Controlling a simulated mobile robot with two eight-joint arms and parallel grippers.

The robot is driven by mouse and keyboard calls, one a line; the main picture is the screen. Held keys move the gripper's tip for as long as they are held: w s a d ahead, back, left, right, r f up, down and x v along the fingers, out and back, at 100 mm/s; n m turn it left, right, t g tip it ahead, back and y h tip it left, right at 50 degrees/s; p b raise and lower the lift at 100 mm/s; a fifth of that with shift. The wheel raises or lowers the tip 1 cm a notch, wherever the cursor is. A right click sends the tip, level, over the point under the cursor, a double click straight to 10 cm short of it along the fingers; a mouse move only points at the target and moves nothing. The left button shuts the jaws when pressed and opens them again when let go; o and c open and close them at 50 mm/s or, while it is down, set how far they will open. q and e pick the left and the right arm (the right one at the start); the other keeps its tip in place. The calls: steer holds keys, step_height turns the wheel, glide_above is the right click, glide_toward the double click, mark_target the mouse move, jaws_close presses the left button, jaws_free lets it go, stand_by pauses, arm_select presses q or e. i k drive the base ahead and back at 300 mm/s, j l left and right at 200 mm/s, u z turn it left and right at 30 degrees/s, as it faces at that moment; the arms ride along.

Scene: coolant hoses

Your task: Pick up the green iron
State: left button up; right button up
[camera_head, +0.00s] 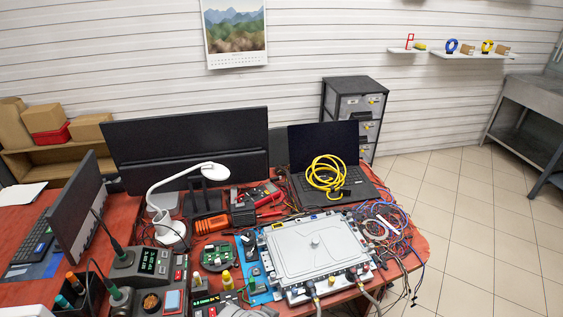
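Two soldering irons stand tilted in their stands at the lower left of the table. One iron (115,245) has a dark green-looking handle and rests by a station with a lit green display. The other iron (113,292) is nearer, with a grey-green handle. Their exact shades are hard to tell at this size. A dark holder at the bottom left carries tools with teal (62,301) and orange handles.
The red table (420,246) is crowded. A grey metal housing (315,246) with hoses lies on a blue mat. A white lamp (170,232), monitors, a laptop with a yellow cable (327,175) and tangled wires surround it. Tiled floor is free at right.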

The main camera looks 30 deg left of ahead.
mark_target(117, 294)
steer(key=j+u, duration=0.1)
steer(key=u, duration=2.55)
